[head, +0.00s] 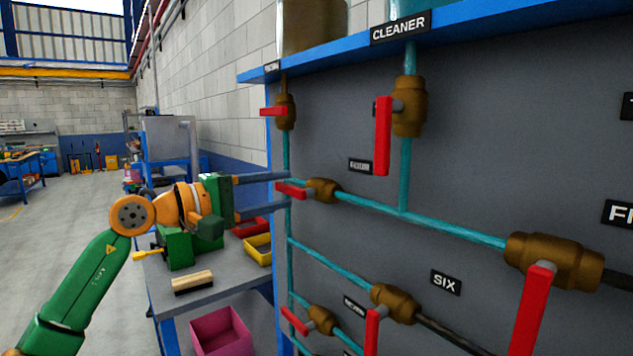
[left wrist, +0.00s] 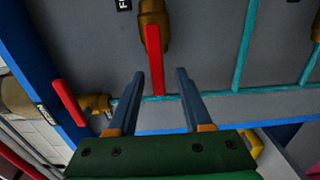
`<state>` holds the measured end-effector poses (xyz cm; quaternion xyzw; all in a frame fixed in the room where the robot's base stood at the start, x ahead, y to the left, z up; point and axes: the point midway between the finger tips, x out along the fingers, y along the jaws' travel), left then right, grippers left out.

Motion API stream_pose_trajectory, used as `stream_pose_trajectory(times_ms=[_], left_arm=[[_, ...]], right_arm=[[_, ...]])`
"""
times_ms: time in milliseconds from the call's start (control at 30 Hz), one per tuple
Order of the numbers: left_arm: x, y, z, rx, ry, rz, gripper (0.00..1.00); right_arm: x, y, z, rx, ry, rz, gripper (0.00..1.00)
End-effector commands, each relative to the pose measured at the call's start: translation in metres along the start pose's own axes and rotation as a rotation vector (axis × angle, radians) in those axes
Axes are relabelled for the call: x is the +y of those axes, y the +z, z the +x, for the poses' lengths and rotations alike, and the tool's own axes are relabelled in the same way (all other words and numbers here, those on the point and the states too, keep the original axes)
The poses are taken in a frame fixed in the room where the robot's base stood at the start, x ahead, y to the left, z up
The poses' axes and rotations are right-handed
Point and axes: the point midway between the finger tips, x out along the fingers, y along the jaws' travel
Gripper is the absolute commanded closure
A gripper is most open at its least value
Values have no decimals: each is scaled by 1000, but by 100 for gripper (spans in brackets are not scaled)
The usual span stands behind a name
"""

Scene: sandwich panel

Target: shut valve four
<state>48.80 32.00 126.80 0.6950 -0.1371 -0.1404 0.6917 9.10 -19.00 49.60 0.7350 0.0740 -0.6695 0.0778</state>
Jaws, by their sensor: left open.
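A brass valve (head: 322,190) with a red lever (head: 291,190) sits on a teal pipe at the left of the grey panel. The small label (head: 361,166) above it is too blurred to read in the head view. In the left wrist view a red lever (left wrist: 154,55) hangs from a brass body (left wrist: 153,18), beside a partly cut-off label (left wrist: 123,5) starting with F. My left gripper (head: 289,191) is open, its two fingers reaching toward the panel on either side of the lever. In the left wrist view the lever shows between the fingertips (left wrist: 160,73); contact cannot be told. My right gripper is not in view.
Other red-levered valves are nearby: one above (head: 285,112), one under CLEANER (head: 408,105), one by SIX (head: 395,303), and one low left (head: 321,320). A workbench (head: 215,277) with a brush (head: 193,283) and trays stands below my left arm. Open floor lies left.

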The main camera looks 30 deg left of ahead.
Motion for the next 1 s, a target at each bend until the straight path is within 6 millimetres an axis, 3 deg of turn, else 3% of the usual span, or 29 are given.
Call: stream_pose_trajectory(times_ms=[100,267,567,700,767,1000], left_arm=[[7,1,26,-4,-1,-4,50],[4,1,51,-3,0,-5,50],[0,0,57,-1,0,-3,50],[0,0,57,-1,0,-4,88],[0,0,57,-1,0,-4,100],[0,0,57,-1,0,-4,100]], right_arm=[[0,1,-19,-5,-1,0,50],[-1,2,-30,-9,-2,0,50],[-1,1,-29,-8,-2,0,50],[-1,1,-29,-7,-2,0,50],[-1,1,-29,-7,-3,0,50],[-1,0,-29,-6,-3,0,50]])
